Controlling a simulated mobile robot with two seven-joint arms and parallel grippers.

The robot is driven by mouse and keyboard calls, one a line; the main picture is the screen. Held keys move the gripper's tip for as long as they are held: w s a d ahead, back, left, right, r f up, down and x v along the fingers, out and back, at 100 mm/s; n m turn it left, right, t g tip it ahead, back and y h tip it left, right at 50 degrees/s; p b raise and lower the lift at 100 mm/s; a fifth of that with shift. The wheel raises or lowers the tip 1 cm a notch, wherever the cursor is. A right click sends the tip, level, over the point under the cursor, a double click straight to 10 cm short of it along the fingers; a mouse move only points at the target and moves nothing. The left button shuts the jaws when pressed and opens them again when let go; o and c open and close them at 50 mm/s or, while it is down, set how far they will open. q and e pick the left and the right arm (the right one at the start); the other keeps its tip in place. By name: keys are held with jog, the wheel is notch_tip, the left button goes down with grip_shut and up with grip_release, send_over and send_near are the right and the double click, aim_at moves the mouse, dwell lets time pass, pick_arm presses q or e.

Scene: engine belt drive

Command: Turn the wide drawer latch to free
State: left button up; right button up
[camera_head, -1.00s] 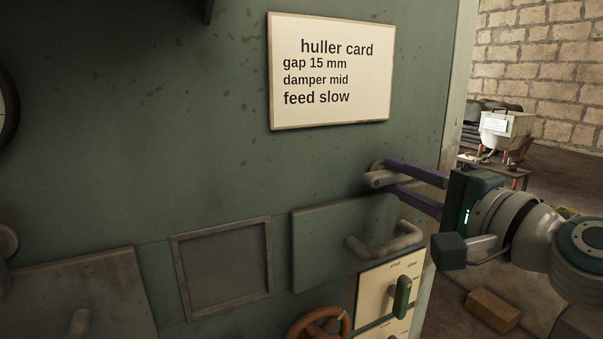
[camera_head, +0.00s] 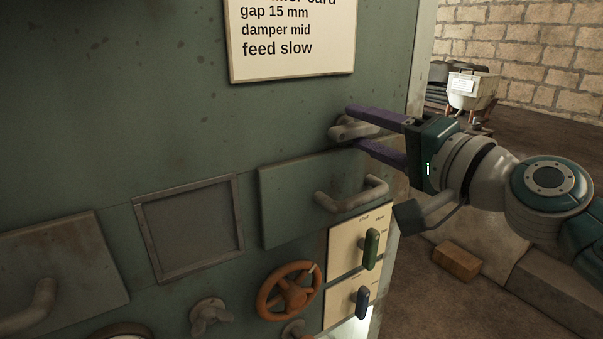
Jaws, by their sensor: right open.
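The drawer latch (camera_head: 342,131) is a small worn metal turn-handle on the green panel, just above the wide drawer (camera_head: 290,205) with its bent grey pull handle (camera_head: 350,197). My right gripper (camera_head: 354,127) is open, with its two purple fingers reaching in from the right, one above and one below the latch. The fingers partly cover the latch, and I cannot tell whether they touch it. My left gripper is not in view.
Below the drawer are a green lever (camera_head: 371,248), a blue lever (camera_head: 362,301) and an orange handwheel (camera_head: 289,291). A framed grey panel (camera_head: 190,228) is to the left. The huller card (camera_head: 290,45) hangs above. A brown block (camera_head: 457,262) lies on the floor at right.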

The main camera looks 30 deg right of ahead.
jog(key=n, duration=0.7)
jog(key=shift+a+r, duration=0.15)
jog(key=shift+r, duration=0.05)
jog(key=n, duration=0.2)
jog(key=shift+r+n, duration=0.1)
jog(key=shift+n, duration=0.3)
jog(key=n, duration=0.1)
jog(key=n+p, duration=0.1)
jog(key=n, duration=0.1)
jog(key=shift+a+n, duration=0.2)
jog(key=shift+n, duration=0.1)
jog(key=s+b, duration=0.5)
jog(key=s, duration=0.5)
jog(key=s+a+f+n+g+y+b, duration=0.2)
jog(key=a+f+g, duration=0.15)
jog(key=f, duration=0.35)
jog(key=s+a+f+n+g+y+b, duration=0.1)
jog(key=s+a+f+g, duration=0.15)
jog(key=a+f, duration=0.3)
jog(key=s+a+f+g+h+b, duration=0.1)
jog(key=s+a+f+g+b, duration=0.1)
jog(key=s+f+g, duration=0.3)
jog(key=shift+s+a+f+g+b, duration=0.3)
jog(key=shift+s+f+b, duration=0.95)
jog(key=shift+f, duration=2.25)
jog(key=shift+s+p, duration=0.3)
jog(key=shift+p, duration=0.1)
